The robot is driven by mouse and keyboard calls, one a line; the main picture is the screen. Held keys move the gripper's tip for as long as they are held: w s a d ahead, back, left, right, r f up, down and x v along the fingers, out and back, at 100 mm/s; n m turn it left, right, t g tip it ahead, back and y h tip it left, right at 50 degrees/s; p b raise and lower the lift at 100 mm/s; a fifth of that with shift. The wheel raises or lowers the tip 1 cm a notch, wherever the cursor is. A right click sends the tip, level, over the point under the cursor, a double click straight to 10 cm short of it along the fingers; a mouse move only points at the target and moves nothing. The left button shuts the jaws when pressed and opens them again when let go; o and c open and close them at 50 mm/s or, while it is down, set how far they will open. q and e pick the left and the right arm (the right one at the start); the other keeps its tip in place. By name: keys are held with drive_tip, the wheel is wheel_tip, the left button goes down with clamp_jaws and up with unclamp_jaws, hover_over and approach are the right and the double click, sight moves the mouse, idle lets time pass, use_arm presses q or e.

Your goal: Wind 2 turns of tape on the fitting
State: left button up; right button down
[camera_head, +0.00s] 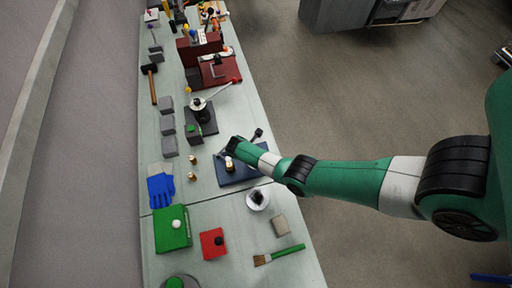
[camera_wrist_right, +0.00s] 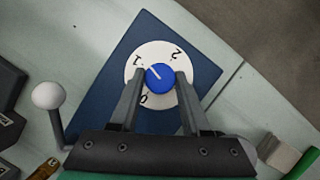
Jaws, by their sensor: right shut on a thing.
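A blue knob (camera_wrist_right: 160,77) with a white pointer line sits at the centre of a white dial (camera_wrist_right: 172,52) marked 0, 1 and 2. The pointer is aimed roughly at the 1. The dial is on a dark blue plate (camera_wrist_right: 100,90), which also shows in the head view (camera_head: 238,178). My right gripper (camera_wrist_right: 159,80) has its fingers on either side of the knob and is shut on it. In the head view the dial is mostly hidden by my right arm. I cannot make out any tape. My left gripper is not in view.
Two small brass pieces (camera_head: 192,176) stand left of the plate. A lever with a white ball (camera_wrist_right: 47,95) rises beside the plate. A white round part (camera_head: 257,198), a green box (camera_head: 172,236), a red block (camera_head: 212,243) and a brush (camera_head: 285,254) lie nearer.

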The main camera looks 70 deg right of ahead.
drive_tip(key=shift+f, duration=0.1)
drive_tip(key=shift+w+d+f+m+g+b, duration=0.1)
drive_tip(key=shift+f+m+g+b, duration=0.15)
drive_tip(key=shift+m+b, duration=0.8)
drive_tip(key=shift+r+m+g+y+b, duration=0.1)
drive_tip(key=shift+m+g+y+b, duration=0.15)
drive_tip(key=shift+m+y+b, duration=0.1)
drive_tip(key=shift+r+m, duration=0.1)
drive_tip(key=shift+m, duration=0.2)
drive_tip(key=shift+r, duration=0.1)
drive_tip(key=shift+f+m+g+y+b, duration=0.25)
drive_tip(key=shift+m+g+y+b, duration=0.1)
drive_tip(key=shift+m+b, duration=0.8)
drive_tip(key=shift+r+m, duration=0.2)
drive_tip(key=shift+m, duration=0.35)
